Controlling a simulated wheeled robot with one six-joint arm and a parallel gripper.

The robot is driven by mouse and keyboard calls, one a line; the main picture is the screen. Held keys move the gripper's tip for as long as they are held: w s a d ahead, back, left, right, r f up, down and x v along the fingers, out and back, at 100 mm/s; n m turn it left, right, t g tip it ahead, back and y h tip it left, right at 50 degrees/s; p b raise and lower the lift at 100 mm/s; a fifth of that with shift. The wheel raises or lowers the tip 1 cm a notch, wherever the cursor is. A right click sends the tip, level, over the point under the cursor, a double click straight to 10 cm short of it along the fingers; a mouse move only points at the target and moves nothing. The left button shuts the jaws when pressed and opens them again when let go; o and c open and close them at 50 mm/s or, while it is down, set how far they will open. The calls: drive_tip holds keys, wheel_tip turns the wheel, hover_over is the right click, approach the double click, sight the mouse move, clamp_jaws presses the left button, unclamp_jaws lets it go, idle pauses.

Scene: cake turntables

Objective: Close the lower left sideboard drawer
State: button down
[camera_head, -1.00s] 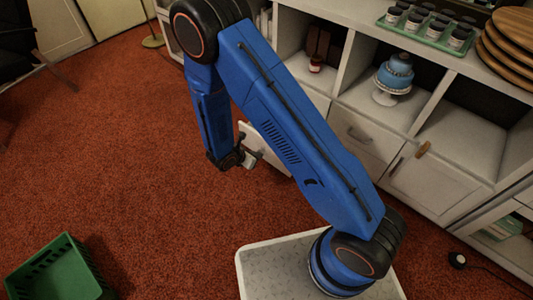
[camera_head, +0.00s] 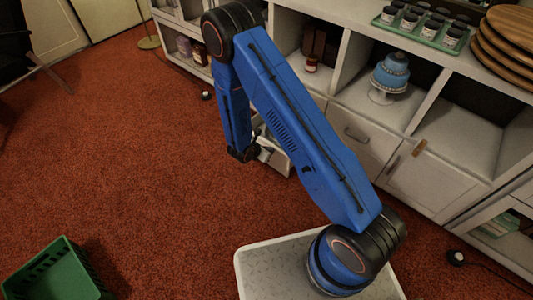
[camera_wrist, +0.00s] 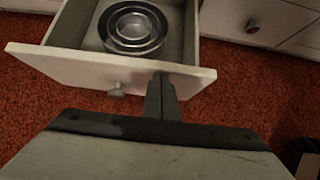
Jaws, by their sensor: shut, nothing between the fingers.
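The lower left sideboard drawer is open. In the wrist view its white front panel (camera_wrist: 75,70) with a round grey knob (camera_wrist: 116,90) crosses the upper half, and nested metal rings (camera_wrist: 132,27) lie inside. In the head view the drawer (camera_head: 281,162) is mostly hidden behind my arm. My gripper (camera_wrist: 163,82) is shut and empty, its fingertips at the outer face of the front panel, right of the knob. They look to be touching or very close. In the head view my gripper (camera_head: 264,151) is low at the drawer's outer end.
The white sideboard (camera_head: 362,112) holds a blue cake on a stand (camera_head: 389,78) and a green tray of jars (camera_head: 419,34). Another closed drawer (camera_head: 358,139) is to the right. A green crate (camera_head: 58,272) stands on the red carpet at lower left.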

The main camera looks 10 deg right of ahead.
drive_tip(key=shift+d, duration=0.1)
idle(0.3)
drive_tip(key=w+d, duration=0.7)
drive_tip(key=d, duration=0.2)
drive_tip(key=w+d, duration=0.7)
drive_tip(key=d, duration=0.3)
